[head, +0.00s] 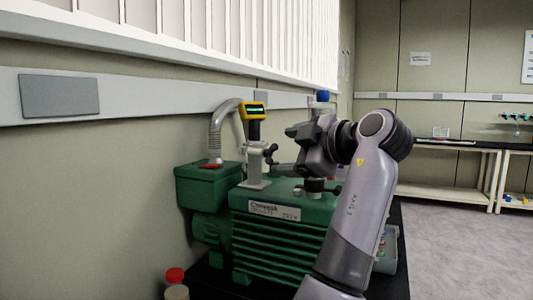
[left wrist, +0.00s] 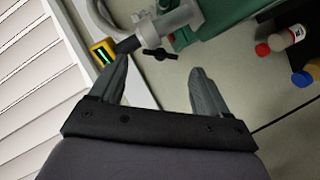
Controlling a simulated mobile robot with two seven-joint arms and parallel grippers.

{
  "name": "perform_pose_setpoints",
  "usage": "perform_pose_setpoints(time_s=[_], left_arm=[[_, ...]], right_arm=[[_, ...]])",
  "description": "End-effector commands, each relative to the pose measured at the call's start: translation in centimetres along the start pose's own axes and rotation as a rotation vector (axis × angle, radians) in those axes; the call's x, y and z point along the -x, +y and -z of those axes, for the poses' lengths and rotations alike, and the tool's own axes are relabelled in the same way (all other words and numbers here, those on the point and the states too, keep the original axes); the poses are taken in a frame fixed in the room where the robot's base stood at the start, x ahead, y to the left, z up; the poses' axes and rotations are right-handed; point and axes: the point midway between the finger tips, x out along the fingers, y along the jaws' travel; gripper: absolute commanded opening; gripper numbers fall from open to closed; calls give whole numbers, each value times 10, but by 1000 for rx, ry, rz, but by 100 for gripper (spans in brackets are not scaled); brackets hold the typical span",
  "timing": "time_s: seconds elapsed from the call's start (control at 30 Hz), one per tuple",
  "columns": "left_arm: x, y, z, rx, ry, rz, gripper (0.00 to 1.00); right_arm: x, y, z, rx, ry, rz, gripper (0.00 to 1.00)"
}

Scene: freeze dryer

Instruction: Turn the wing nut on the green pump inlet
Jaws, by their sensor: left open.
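The green pump (head: 290,235) stands on a dark surface against the wall. Its grey metal inlet (head: 254,165) rises from the top, with a yellow gauge (head: 254,111) above it. The black wing nut (head: 270,152) sticks out from the right side of the inlet. My left gripper (head: 283,150) is open just right of the wing nut, fingers pointing at it. In the left wrist view the wing nut (left wrist: 160,54) lies between and just beyond the open fingertips (left wrist: 160,72), with no contact visible. The left fingertip overlaps the view near the gauge (left wrist: 103,52). My right gripper is not in view.
A grey ribbed hose (head: 217,128) curves up behind the inlet. A red-capped bottle (head: 175,279) stands at the front left. A blue-capped item (head: 322,97) shows behind my gripper. A grey tray (head: 388,250) sits right of the pump. Open floor (head: 445,245) lies further right.

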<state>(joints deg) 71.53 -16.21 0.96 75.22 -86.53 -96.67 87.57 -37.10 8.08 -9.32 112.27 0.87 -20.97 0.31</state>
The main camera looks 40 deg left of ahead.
Motion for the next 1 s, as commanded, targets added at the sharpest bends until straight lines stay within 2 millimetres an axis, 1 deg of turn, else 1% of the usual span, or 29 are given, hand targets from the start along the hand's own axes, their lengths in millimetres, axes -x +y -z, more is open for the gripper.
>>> perform_pose_setpoints(time_s=[0.2, 0.3, 0.4, 0.53, 0.77, 0.8, 0.87, 0.9, 0.93, 1.0], left_arm=[[-35, 0, 1, -2, 3, 3, 77], [-49, 0, 1, -2, 2, 2, 77], [-58, 0, 0, -1, 1, 1, 77], [-64, 0, 0, -1, 0, 1, 77], [-65, 0, 0, -1, 0, 1, 77], [-65, 0, 0, -1, 0, 1, 64], [-65, 0, 0, -1, 0, 1, 44], [-65, 0, 0, -1, 0, 0, 31], [-65, 0, 0, -1, 0, 0, 21], [-64, 0, 0, -1, 0, 0, 20]], right_arm=[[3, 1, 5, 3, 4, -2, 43], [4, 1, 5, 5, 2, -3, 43], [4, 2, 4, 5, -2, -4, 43], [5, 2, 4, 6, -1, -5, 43], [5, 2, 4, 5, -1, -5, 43], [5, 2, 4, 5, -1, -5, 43], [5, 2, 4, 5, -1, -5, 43], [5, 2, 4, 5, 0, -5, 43], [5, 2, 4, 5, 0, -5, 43], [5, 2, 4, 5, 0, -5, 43]])
